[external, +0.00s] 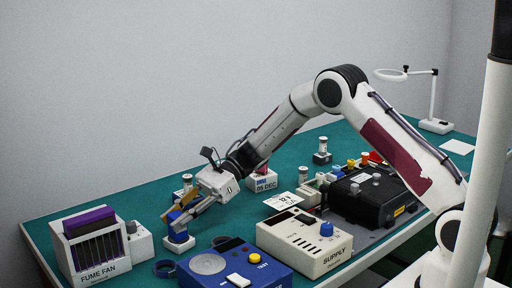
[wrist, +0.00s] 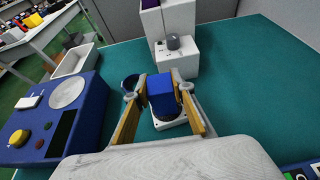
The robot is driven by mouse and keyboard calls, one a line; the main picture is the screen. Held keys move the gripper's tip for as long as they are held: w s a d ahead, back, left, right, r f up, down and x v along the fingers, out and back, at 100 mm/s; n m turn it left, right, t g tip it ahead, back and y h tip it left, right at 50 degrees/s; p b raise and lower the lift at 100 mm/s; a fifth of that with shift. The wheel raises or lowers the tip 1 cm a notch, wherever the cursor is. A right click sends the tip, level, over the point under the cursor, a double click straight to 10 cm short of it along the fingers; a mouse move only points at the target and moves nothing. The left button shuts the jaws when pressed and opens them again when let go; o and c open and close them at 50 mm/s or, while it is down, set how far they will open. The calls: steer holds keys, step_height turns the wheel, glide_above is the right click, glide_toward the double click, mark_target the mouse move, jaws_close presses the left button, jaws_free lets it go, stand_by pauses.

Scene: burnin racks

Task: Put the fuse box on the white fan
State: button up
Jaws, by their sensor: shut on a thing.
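My gripper (external: 180,222) has its tan fingers shut on a blue block, which I take to be the fuse box (external: 178,236). In the wrist view the blue block (wrist: 161,95) sits between both fingers (wrist: 160,115), with a white base (wrist: 170,123) below it. I cannot tell whether the block is clear of the base or the table. The white fan, marked FUME FAN (external: 97,271), stands at the front left, apart from my gripper. A purple slab (external: 89,222) lies on its top, and a small white box with a grey knob (external: 139,243) adjoins it.
A blue unit (external: 210,282) with a round grey plate and a white supply box (external: 300,247) stand right of my gripper. A dark blue ring (external: 165,269) lies near the fan. Small cylinders (external: 187,183) stand behind my gripper. Green table (external: 60,217) is bare behind the fan.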

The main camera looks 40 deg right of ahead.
steer(key=shift+f, duration=0.1)
steer(key=o, duration=1.1)
steer(key=shift+d, duration=0.1)
steer(key=v, duration=1.2)
steer(key=shift+w, duration=0.1)
